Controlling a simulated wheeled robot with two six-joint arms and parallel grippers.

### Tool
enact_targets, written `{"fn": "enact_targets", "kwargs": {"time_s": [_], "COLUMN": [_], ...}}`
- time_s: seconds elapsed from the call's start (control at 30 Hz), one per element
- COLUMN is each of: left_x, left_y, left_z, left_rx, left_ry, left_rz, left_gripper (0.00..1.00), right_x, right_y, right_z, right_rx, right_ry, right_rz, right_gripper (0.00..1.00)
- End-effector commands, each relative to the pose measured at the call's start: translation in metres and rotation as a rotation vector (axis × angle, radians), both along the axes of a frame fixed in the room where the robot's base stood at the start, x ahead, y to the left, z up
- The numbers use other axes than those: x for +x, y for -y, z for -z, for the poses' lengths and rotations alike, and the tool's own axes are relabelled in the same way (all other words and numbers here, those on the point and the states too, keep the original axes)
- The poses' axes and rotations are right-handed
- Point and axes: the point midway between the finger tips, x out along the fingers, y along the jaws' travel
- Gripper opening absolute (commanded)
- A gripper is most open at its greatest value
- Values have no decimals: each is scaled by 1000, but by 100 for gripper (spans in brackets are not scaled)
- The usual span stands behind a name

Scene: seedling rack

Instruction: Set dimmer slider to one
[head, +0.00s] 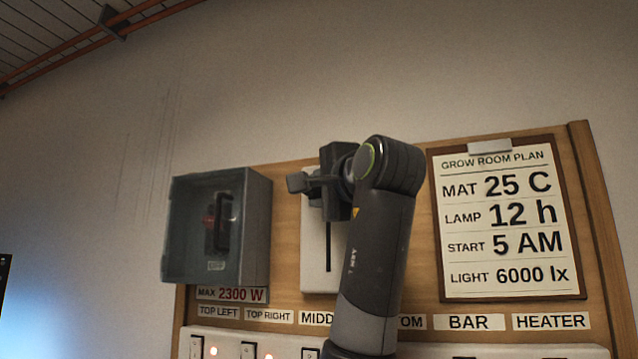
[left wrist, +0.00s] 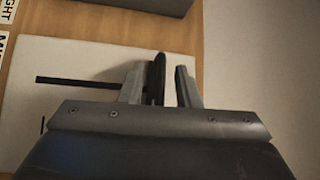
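The dimmer is a pale plate (head: 312,262) on the wooden board, with a dark vertical slot (head: 328,247). My left gripper (head: 308,186) is at the plate's upper part and hides the slot's top. In the left wrist view the plate (left wrist: 60,58) shows with its slot (left wrist: 78,81) running left from the fingers. A dark slider knob (left wrist: 157,80) stands between the fingertips of my left gripper (left wrist: 160,85). The left finger is close to the knob; a gap shows on the right finger's side. Contact is unclear. My right gripper is not in view.
A grey switch box (head: 260,225) sticks out left of the dimmer. A plan sheet (head: 510,262) hangs on the right. Below is a row of labels and a pale switch strip (head: 225,343) with small lights. My left arm covers part of the board.

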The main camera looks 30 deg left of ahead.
Motion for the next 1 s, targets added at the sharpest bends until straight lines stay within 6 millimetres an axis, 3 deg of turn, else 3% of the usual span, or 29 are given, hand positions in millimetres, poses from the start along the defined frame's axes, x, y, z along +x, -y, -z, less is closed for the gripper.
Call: {"fn": "enact_targets", "kwargs": {"time_s": [0.3, 0.53, 0.83, 1.0], "left_x": [1, 1, 1, 1], "left_y": [-2, -2, -2, -2], "left_z": [0, 0, 1, 17], "left_rx": [0, 0, 1, 1], "left_ry": [0, 0, 0, 0], "left_rz": [0, 0, 1, 1], "left_gripper": [28, 0, 0, 0], "right_x": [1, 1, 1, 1], "right_y": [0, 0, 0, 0], "right_z": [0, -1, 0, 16], "right_rx": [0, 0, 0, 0], "right_ry": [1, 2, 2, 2], "right_rz": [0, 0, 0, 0], "right_gripper": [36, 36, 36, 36]}}
